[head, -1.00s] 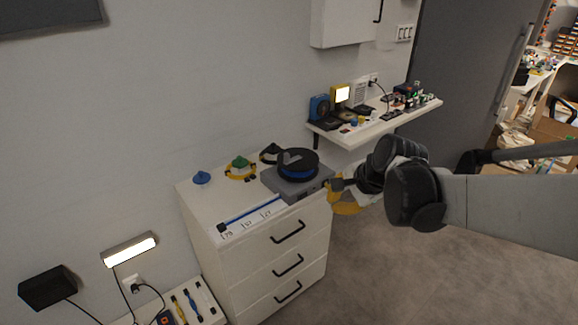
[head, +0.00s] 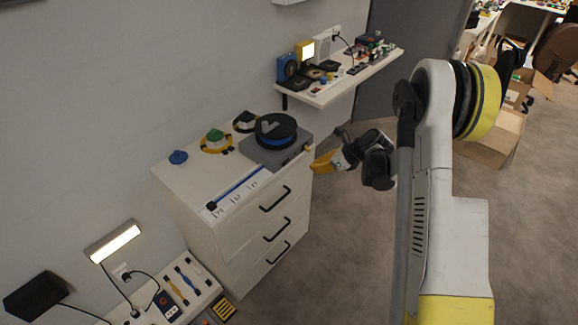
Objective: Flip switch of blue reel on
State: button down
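The blue reel (head: 276,131), a black disc with a blue band, sits on a flat grey base (head: 262,155) on top of the white drawer cabinet (head: 184,190). The base's front side faces my arm, but its switch is too small to make out. My gripper (head: 318,161) is just right of the base's front right corner, its yellow part level with the cabinet top's edge. It looks apart from the base or barely beside it. Its fingers are too small to tell open from shut.
A blue knob (head: 178,157) and a green-topped yellow item (head: 216,140) stand at the cabinet's back. A blue rod (head: 236,188) lies along the front edge. A wall shelf (head: 350,83) with several devices is behind.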

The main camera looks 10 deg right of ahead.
aim_at(287, 162)
jog(key=shift+f, duration=0.1)
jog(key=b+x, duration=0.1)
jog(key=x, duration=0.3)
jog(key=r+b+x, duration=0.1)
jog(key=b+x, duration=0.1)
jog(key=x, duration=0.2)
jog(key=w+a+b+x, duration=0.1)
jog(key=x, duration=0.3)
jog(key=shift+r+b, duration=0.15)
jog(key=shift+b, duration=0.2)
jog(key=shift+w+a+r, duration=0.1)
jog(key=shift+w+a, duration=0.25)
jog(key=shift+w, duration=0.05)
